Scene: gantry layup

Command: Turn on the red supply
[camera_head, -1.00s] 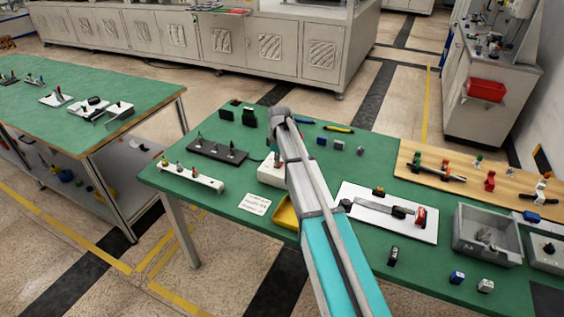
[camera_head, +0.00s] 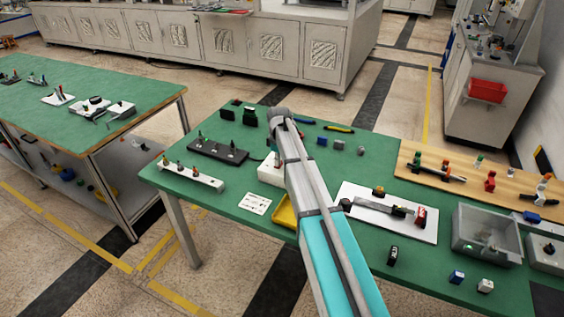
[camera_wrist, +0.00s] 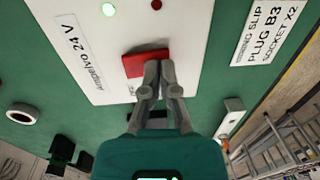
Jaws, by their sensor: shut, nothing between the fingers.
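In the wrist view, a white supply box (camera_wrist: 100,75) carries a label reading about "Ampelvo 24 V" (camera_wrist: 80,52). A red rocker switch (camera_wrist: 134,64) sits on its face. In the head view, the white box (camera_head: 269,172) is partly hidden behind my arm, and my fingertips are hidden.
A "wiring slip" card (camera_wrist: 268,30) lies beside the box; it also shows in the head view (camera_head: 255,203). A yellow tray (camera_head: 284,215), a black block with pegs (camera_head: 218,152) and a white peg rail (camera_head: 190,178) stand nearby on the green table (camera_head: 235,190).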

